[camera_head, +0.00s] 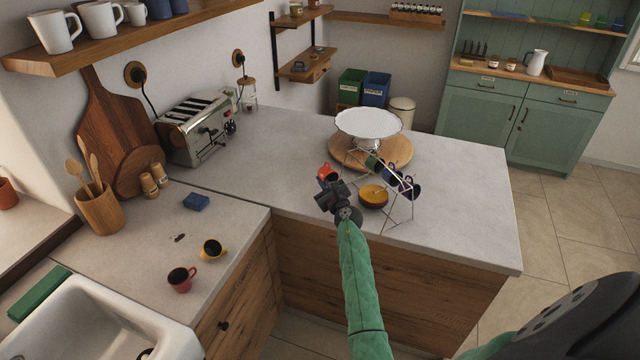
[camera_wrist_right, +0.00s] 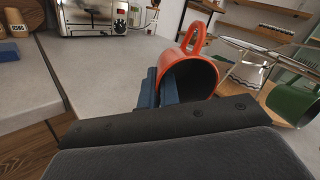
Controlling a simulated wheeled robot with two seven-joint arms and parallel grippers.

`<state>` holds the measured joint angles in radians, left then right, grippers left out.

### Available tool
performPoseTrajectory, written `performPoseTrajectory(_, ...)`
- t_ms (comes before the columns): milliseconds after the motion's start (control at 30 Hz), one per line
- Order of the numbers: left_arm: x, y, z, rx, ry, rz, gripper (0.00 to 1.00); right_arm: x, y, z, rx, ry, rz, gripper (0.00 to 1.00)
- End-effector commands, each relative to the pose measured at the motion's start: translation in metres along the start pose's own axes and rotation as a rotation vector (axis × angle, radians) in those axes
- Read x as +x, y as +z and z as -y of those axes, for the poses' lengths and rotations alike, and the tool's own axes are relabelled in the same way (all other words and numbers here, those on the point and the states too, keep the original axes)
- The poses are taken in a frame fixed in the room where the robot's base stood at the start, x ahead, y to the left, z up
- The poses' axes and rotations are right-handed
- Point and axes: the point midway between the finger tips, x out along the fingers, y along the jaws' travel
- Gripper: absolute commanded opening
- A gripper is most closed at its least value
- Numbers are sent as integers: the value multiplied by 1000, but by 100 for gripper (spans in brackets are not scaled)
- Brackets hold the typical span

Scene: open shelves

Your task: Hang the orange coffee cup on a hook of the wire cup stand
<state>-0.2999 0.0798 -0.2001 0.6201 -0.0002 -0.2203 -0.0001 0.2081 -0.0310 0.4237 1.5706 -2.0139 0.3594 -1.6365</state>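The orange coffee cup (camera_wrist_right: 190,72) is held by its wall between the two blue fingers of my right gripper (camera_wrist_right: 159,88) in the right wrist view. It lies tilted, its handle up and its dark mouth toward the camera. In the head view the orange cup (camera_head: 326,172) shows just beyond my right gripper (camera_head: 332,188), in the air left of the wire cup stand (camera_head: 413,211). The green cup (camera_wrist_right: 293,104) also shows in the right wrist view. My left gripper is out of view.
A toaster (camera_head: 199,130) is at the back left. Red (camera_head: 181,279) and yellow (camera_head: 213,249) cups are on the left counter.

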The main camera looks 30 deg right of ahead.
Motion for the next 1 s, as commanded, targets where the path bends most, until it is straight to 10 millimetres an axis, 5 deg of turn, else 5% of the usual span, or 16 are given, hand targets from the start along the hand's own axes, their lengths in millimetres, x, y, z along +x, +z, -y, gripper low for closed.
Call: performPoseTrajectory(1000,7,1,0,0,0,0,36,3,-10,21,1,0,1,0)
